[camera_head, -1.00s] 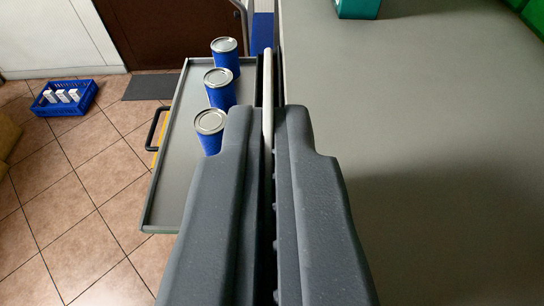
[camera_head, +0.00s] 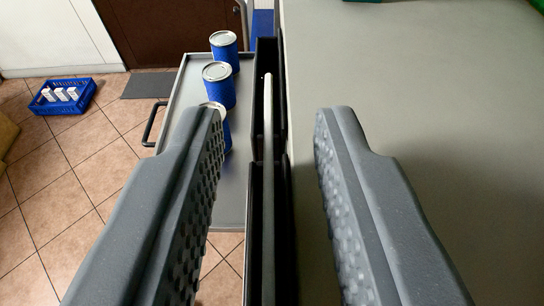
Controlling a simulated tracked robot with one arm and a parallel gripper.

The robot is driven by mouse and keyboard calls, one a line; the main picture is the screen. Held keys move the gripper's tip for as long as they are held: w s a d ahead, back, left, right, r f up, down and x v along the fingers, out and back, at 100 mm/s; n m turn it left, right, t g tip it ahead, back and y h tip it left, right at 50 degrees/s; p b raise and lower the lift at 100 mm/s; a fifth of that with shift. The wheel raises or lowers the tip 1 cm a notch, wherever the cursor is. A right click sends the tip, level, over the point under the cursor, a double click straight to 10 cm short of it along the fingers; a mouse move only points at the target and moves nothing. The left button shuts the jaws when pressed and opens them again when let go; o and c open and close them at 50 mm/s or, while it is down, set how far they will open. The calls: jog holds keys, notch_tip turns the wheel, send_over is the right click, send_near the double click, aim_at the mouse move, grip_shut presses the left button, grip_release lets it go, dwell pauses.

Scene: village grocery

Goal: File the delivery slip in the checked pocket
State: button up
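My gripper (camera_head: 270,120) is open, its two grey textured fingers wide apart on either side of a thin pale upright strip, apparently the delivery slip seen edge-on (camera_head: 268,130). Neither finger touches it. The slip stands at dark narrow pockets along the left side of the grey counter. A farther pocket (camera_head: 275,70) and a nearer pocket (camera_head: 283,215) show. The slip's lower part appears to be down in the nearer pocket, but edge-on I cannot tell how deep. No check mark is visible on either pocket.
A grey trolley (camera_head: 232,205) with several blue tins (camera_head: 219,88) stands left of the pockets, partly behind my left finger. The grey counter top (camera_head: 430,100) on the right is largely clear. A blue crate (camera_head: 65,105) with white cartons sits on the tiled floor.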

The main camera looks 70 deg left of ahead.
jog(key=shift+d, duration=0.1)
jog(key=b+v, duration=0.2)
jog(key=v, duration=1.1)
jog(key=shift+d, duration=0.3)
jog(key=shift+s+r, duration=0.1)
jog(key=shift+r, duration=0.05)
